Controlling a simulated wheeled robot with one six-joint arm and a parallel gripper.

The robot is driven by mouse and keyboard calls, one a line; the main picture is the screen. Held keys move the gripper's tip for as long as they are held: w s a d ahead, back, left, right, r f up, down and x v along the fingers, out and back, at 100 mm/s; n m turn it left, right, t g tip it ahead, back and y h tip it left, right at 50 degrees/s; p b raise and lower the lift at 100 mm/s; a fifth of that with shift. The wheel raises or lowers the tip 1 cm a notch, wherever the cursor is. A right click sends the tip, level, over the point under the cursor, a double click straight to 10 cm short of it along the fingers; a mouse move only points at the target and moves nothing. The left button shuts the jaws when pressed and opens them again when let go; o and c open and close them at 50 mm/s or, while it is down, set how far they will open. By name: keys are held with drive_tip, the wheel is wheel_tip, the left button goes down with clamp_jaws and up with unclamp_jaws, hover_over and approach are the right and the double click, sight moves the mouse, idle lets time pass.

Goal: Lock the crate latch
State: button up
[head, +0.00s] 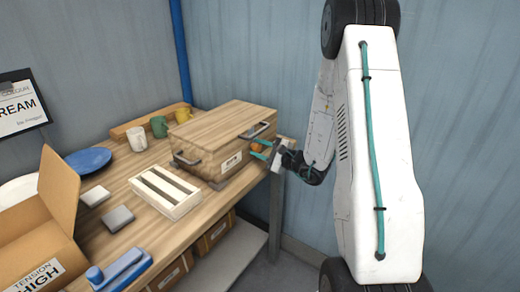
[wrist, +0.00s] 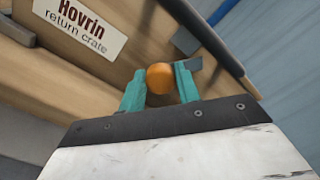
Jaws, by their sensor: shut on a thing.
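The wooden crate (head: 222,118) sits on the bench with its lid down; its label reads "Hovrin return crate" in the wrist view (wrist: 78,24). An orange latch knob (head: 257,147) is on the crate's right end, and it also shows in the wrist view (wrist: 160,78). My gripper (head: 258,150) reaches in from the right. Its two teal fingers (wrist: 160,86) are on either side of the knob and closed on it. The rest of the latch is mostly hidden behind the knob and fingers, so I cannot tell its position.
A dark handle (head: 259,130) is close above the fingers. Blue-grey walls stand behind and to the right.

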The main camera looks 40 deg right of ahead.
drive_tip(key=n, duration=0.3)
drive_tip(key=shift+a+f+n, duration=0.1)
drive_tip(key=shift+n, duration=2.1)
drive_tip(key=o, duration=0.9)
drive_tip(key=v, duration=0.7)
drive_tip(key=shift+s, duration=0.4)
